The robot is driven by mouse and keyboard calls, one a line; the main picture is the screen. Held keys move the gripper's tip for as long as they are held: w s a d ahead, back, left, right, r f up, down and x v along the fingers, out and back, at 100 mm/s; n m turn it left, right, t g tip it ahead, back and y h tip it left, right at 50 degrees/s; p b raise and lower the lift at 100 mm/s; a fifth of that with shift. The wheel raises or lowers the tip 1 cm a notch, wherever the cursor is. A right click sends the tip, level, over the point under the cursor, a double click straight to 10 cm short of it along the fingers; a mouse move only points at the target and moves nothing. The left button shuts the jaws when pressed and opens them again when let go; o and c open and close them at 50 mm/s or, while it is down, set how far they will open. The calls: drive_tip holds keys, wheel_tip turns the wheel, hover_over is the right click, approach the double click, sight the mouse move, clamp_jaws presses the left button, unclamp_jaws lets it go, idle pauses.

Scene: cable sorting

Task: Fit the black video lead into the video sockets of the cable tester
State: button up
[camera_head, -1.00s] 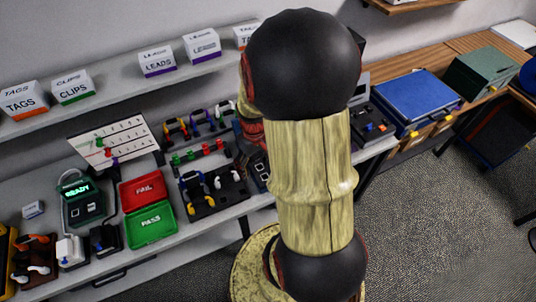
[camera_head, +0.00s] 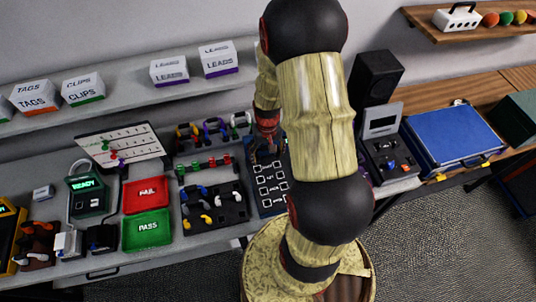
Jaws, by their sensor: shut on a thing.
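A dark blue panel with several white-outlined squares, which looks like the cable tester (camera_head: 269,188), lies on the bench in front of my arm. My gripper (camera_head: 266,146) points down at the panel's far end. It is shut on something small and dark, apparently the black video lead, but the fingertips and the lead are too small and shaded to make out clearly. I cannot tell whether any plug touches a socket. My forearm and wrist hide part of the panel's far right side.
Left of the panel are a black tray of plugs (camera_head: 225,207), a rack of coloured leads (camera_head: 213,129), a red FAIL tray (camera_head: 146,193) and a green PASS tray (camera_head: 147,230). A READY device (camera_head: 86,194) stands farther left. A blue case (camera_head: 452,138) lies at right.

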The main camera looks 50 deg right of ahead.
sight(267, 166)
drive_tip(key=shift+f+b, duration=1.45)
drive_tip(key=shift+f, duration=0.9)
drive_tip(key=shift+f+b, duration=0.55)
drive_tip(key=shift+f, duration=0.3)
idle(0.6)
drive_tip(key=o, duration=1.1)
drive_tip(key=shift+o, duration=1.4)
drive_tip(key=shift+a, duration=0.1)
drive_tip(key=shift+r, duration=0.1)
drive_tip(key=shift+r+p, duration=2.9)
drive_tip(key=shift+r, duration=1.05)
drive_tip(key=shift+s, duration=0.1)
